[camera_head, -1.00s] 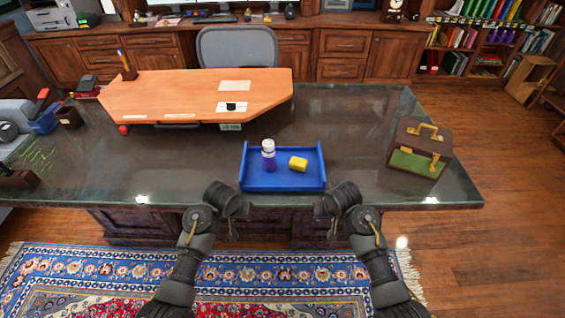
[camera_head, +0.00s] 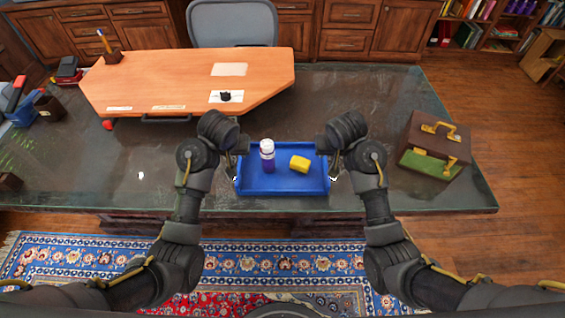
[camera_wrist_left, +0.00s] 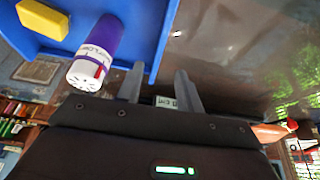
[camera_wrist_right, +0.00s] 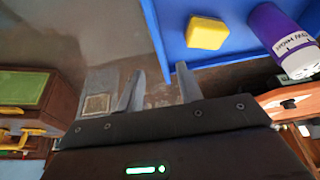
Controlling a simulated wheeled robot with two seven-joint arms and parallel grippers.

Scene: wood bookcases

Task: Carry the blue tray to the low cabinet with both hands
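The blue tray (camera_head: 283,184) lies on the dark desk near its front edge, with a purple bottle with a white cap (camera_head: 267,157) and a yellow block (camera_head: 300,163) in it. My left gripper (camera_head: 235,177) is at the tray's left side and my right gripper (camera_head: 332,177) at its right side. In the left wrist view the fingers (camera_wrist_left: 160,88) are apart, with the tray's side wall (camera_wrist_left: 163,45) lined up between them. The right wrist view shows the same: parted fingers (camera_wrist_right: 160,86) and the tray wall (camera_wrist_right: 155,35). Contact cannot be told. Low wooden cabinets (camera_head: 345,42) stand along the back.
A brown and green case (camera_head: 434,146) stands on the desk to the right. An orange wooden board (camera_head: 185,80) covers the back left of the desk. A grey chair (camera_head: 233,24) is behind it. Wood floor (camera_head: 490,105) is open to the right.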

